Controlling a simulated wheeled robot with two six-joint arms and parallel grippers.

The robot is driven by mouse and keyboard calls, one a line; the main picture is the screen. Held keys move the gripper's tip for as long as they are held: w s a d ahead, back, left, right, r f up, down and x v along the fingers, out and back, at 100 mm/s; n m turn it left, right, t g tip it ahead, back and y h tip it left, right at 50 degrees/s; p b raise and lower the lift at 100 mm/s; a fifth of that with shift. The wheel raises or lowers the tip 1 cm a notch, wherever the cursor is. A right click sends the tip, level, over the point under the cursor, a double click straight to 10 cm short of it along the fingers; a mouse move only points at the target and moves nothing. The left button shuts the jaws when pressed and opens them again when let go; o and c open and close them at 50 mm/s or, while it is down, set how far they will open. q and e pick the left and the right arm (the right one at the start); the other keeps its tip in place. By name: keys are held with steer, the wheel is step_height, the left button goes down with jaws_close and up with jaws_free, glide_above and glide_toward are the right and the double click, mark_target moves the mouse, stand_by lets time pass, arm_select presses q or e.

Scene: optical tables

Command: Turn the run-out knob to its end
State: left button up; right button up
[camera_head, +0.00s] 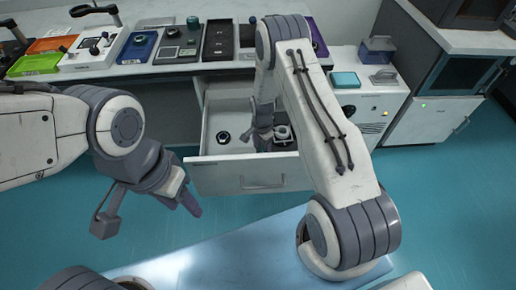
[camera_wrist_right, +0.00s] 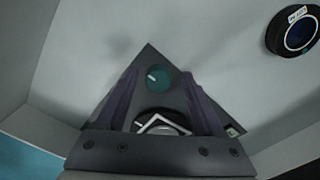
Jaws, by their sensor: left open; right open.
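A round teal knob (camera_wrist_right: 158,78) with a short white mark shows in the right wrist view, on a dark angular body (camera_wrist_right: 149,58). I cannot tell for sure that it is the run-out knob. My right gripper (camera_head: 263,138) reaches down into the open drawer (camera_head: 240,177). In the wrist view its two fingers (camera_wrist_right: 160,108) are apart, either side of the knob in the picture; contact cannot be seen. A dark round part with a white angled edge (camera_wrist_right: 160,124) shows nearer the palm. My left gripper (camera_head: 190,202) hangs open and empty in front of the drawer.
A black round item (camera_head: 223,137) with a label lies in the drawer, upper right in the wrist view (camera_wrist_right: 295,32). A pale device (camera_head: 283,133) sits right of my right gripper. The drawer walls are close around. Trays and instruments fill the table top (camera_head: 150,72) behind.

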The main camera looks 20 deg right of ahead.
mark_target(262, 150)
step_height(262, 150, up, 10)
steer(key=shift+r, duration=0.15)
stand_by(0.6)
